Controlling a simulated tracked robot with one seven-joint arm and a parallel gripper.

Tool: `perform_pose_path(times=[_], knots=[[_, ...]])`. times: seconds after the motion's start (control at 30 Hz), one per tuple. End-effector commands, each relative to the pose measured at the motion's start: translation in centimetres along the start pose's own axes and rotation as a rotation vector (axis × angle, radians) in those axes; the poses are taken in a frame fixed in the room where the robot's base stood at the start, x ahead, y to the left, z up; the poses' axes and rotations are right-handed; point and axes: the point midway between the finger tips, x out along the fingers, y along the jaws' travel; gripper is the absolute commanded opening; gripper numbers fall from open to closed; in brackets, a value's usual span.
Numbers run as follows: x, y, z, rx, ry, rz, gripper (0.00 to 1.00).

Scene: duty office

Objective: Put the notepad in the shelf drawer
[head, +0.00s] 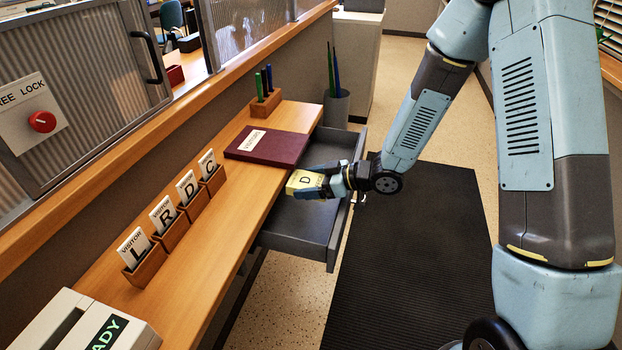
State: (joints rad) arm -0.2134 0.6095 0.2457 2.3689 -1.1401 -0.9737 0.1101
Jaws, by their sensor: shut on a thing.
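The notepad (302,181) is a small yellow block with a dark letter D on top. My gripper (318,181) is shut on it and comes in from the right. The notepad appears over the open grey shelf drawer (298,226), near the shelf's front edge. The drawer is pulled out to the right from under the wooden shelf (235,205). The visible part of the drawer's floor looks empty; the gripper and notepad hide some of it. I cannot tell how high the notepad is above the drawer floor.
A dark red book (268,147) lies on the shelf behind the notepad. Wooden holders with lettered visitor cards (163,214) line the shelf. A pen block (266,103) stands at the back. A grey bin (336,107) stands beyond the drawer. A black mat (410,255) covers the floor.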

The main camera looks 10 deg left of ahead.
Motion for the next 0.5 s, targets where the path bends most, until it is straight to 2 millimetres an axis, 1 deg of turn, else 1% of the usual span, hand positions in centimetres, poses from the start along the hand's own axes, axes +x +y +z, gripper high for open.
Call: perform_pose_path(times=[0.2,0.3,0.5], knots=[[0.0,3.1,0.0,-0.001,0.000,0.002,0.47],[0.4,2.9,1.0,0.002,-0.001,-0.001,0.47],[0.5,3.0,1.1,-0.001,0.000,0.001,0.47]])
